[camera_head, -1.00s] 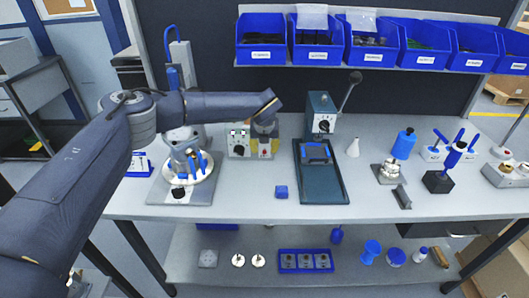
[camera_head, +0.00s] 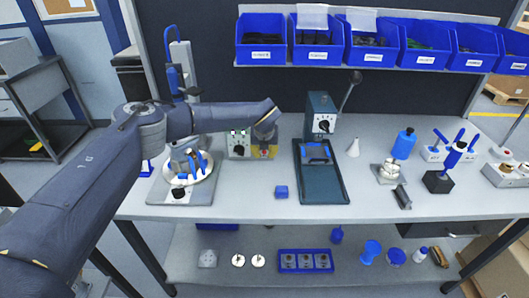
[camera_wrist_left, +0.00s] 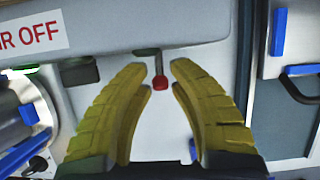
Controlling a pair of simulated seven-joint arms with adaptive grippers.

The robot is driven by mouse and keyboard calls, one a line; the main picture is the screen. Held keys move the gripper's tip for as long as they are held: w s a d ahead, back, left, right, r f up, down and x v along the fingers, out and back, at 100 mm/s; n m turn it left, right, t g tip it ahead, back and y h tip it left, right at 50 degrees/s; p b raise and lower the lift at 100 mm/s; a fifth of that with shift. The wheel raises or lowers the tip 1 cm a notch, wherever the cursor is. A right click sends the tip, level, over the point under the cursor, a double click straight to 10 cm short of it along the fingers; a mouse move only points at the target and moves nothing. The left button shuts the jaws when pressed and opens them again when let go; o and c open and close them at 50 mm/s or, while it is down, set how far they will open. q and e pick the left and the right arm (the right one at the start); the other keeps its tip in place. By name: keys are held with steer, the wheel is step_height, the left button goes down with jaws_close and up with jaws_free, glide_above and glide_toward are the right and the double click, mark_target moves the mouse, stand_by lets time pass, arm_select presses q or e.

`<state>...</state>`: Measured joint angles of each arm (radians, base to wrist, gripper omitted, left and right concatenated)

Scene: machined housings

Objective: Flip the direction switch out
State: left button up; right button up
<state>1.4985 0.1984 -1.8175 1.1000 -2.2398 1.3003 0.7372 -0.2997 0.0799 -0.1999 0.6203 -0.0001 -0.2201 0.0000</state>
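The control box (camera_head: 238,145) stands on the bench left of centre, with a black knob on its front. My left gripper (camera_head: 265,153) is in front of its right part and hides some of it. In the left wrist view, a short metal lever with a red tip (camera_wrist_left: 160,80), apparently the direction switch, sticks out below a grey edge. The yellow fingers of my left gripper (camera_wrist_left: 159,78) are open on either side of the lever, with a gap on both sides. A red-lettered label (camera_wrist_left: 35,36) ending in "OFF" is at the upper left. My right gripper is not in view.
A grey press (camera_head: 321,115) with a raised lever and a dark green tray (camera_head: 323,182) stand just right of the box. A round fixture (camera_head: 188,168) stands to the left.

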arm_select(q)
jaws_close()
steer(key=shift+s+f+t, duration=0.1)
steer(key=shift+f+t, duration=0.25)
steer(key=shift+t, duration=0.5)
steer(key=shift+s+f+t, duration=0.1)
steer(key=shift+f+t, duration=0.25)
steer(key=shift+t, duration=0.5)
steer(key=shift+s+d+f+t, duration=0.15)
steer(key=shift+d+t, duration=0.2)
steer(key=shift+t, duration=0.45)
steer(key=shift+a+f+t, duration=0.1)
steer(key=shift+f+t, duration=0.05)
steer(key=shift+t, duration=0.15)
steer(key=shift+c, duration=1.5)
jaws_free()
steer(key=o, duration=0.8)
steer(key=shift+a, duration=0.15)
